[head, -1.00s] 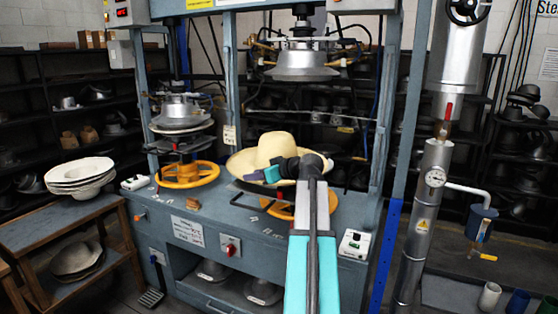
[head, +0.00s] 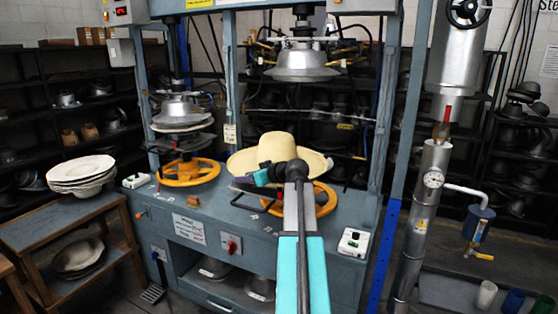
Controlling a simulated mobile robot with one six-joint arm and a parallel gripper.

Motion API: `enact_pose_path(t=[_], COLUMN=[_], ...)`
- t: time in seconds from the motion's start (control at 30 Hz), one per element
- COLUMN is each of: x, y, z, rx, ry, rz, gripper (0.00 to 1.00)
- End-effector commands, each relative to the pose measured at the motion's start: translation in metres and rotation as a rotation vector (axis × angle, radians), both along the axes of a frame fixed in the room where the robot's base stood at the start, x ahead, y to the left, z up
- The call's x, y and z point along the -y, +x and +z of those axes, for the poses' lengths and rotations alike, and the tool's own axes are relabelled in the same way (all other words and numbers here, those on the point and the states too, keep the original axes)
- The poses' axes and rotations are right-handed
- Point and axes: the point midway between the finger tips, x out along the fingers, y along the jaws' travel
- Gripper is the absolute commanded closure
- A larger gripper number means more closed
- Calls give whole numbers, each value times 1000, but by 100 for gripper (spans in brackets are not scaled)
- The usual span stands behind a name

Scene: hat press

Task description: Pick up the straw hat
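The straw hat (head: 276,149) is pale cream with a rounded crown and a wide brim. It is crown up at the right-hand station of the press, above an orange handwheel (head: 326,199). My gripper (head: 262,177) is at the front of the brim, left of the hat's middle, with my arm reaching up from below. The wrist covers part of the front brim. The fingers are small and partly hidden, so I cannot tell whether they are closed on the brim.
A metal press head (head: 303,66) hangs above the hat. Blue-grey press posts stand on both sides. Another orange handwheel (head: 188,172) is to the left. A control box (head: 354,243) sits at the right of the bench. White hats (head: 80,173) are stacked on a wooden table.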

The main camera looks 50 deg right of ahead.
Motion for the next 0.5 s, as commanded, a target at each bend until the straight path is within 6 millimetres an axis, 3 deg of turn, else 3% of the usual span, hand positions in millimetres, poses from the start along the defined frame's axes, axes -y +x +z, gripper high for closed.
enact_pose_path(t=[0.2, 0.4, 0.5], x=[0, 0, 0], y=[0, 0, 0], z=[0, 0, 0], rx=[0, 0, 0], ry=[0, 0, 0], rz=[0, 0, 0], gripper=[69, 100, 100])
